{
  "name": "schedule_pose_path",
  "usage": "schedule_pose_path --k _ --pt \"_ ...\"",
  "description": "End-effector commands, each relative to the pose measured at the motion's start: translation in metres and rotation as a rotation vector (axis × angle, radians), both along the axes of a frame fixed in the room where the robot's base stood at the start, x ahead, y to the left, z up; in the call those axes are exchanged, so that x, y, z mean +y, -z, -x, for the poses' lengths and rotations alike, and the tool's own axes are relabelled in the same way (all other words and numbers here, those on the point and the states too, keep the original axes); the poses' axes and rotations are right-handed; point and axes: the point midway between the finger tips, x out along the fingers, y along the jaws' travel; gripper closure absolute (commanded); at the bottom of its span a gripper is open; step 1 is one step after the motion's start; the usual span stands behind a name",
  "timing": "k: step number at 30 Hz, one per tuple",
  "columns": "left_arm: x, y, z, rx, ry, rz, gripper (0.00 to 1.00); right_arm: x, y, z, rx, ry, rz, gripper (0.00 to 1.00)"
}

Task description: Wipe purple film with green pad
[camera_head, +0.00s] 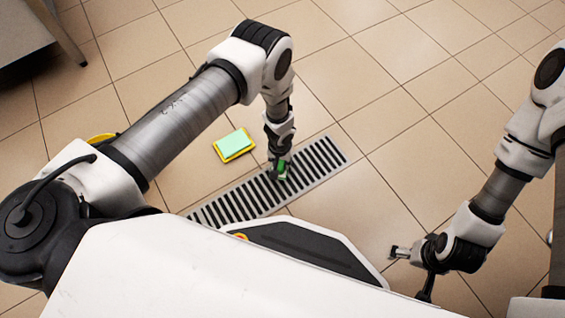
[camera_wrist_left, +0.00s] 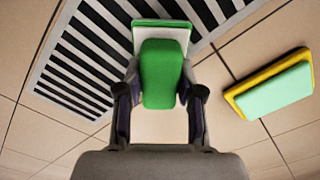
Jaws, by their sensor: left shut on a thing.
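My left gripper (camera_head: 279,172) is shut on a green pad (camera_head: 282,168), over the floor drain grate. In the left wrist view the green pad (camera_wrist_left: 161,72) sits between the two fingers of the left gripper (camera_wrist_left: 160,98), with a pale plate-like face at its far end. I cannot tell whether the pad touches the grate. My right gripper (camera_head: 412,272) is at the lower right, with its fingers spread and nothing seen between them. No purple film can be made out in either view.
A slotted metal drain grate (camera_head: 235,203) runs diagonally across the tiled floor. A yellow flat piece with a pale green top (camera_head: 234,144) lies on the tiles beside it; it also shows in the left wrist view (camera_wrist_left: 275,90). A grey table corner (camera_head: 22,40) stands at upper left. Tiles (camera_head: 400,130) on the right are clear.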

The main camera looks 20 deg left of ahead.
Motion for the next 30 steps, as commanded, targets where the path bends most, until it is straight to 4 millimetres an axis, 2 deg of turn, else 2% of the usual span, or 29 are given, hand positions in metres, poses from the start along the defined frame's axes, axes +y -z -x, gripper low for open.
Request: schedule_pose_path --k 1,16,30 --pt "0.001 -0.009 0.000 0.001 -0.001 0.000 1.00 0.000 -0.009 0.000 0.000 0.000 0.000 0.03" --pt "0.010 -0.053 0.000 0.001 -0.001 0.000 1.00 0.000 -0.045 0.000 0.000 0.000 0.000 0.03" --pt "0.012 -0.058 0.000 0.001 -0.001 0.000 1.00 0.000 -0.048 0.000 0.000 0.000 0.000 0.03"
